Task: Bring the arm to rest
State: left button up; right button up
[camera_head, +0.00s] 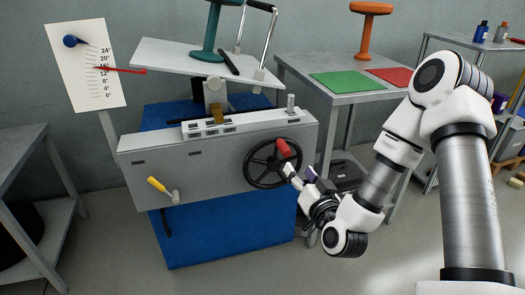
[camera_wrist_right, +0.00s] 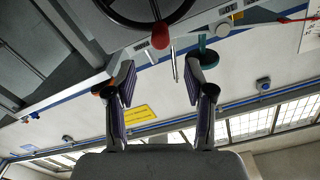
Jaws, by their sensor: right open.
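The grey test machine (camera_head: 215,160) stands on a blue base in the head view. Its black handwheel (camera_head: 252,178) is on the front panel at the right, with a red knob (camera_head: 283,147) at its upper right rim. My right gripper (camera_head: 299,177) is in front of the handwheel's right side, just below the knob. In the wrist view the right gripper (camera_wrist_right: 168,70) is open with nothing between its fingers. The red knob (camera_wrist_right: 160,36) lies just beyond the fingertips, apart from them. My left gripper is out of view.
A scale board (camera_head: 88,65) with a red pointer (camera_head: 120,70) stands at the left. A yellow-handled lever (camera_head: 158,185) is on the panel. A tilted white board (camera_head: 185,58) is above the machine. A grey table (camera_head: 345,97) stands at the right.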

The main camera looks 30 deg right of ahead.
jog(key=shift+f, duration=0.1)
jog(key=s+a+f+n+g+y, duration=0.25)
jog(key=s+a+f+g, duration=0.2)
jog(key=f, duration=0.75)
jog(key=s+a+f+n+g+y, duration=0.2)
jog(key=s+a+f+n+g, duration=0.3)
jog(key=f, duration=0.6)
jog(key=s+a+f+g, duration=0.2)
jog(key=s+f+g, duration=0.25)
jog(key=s, duration=0.35)
jog(key=s+a+f+g, duration=0.2)
jog(key=s+f+g, duration=0.3)
jog(key=s, duration=0.4)
notch_tip(320, 180, up, 27)
jog(key=t+p, duration=0.1)
jog(key=p, duration=2.6)
jog(key=shift+w+f+m+t+p, duration=0.2)
jog(key=shift+w+m+t+p, duration=0.1)
jog(key=shift+w+m, duration=0.1)
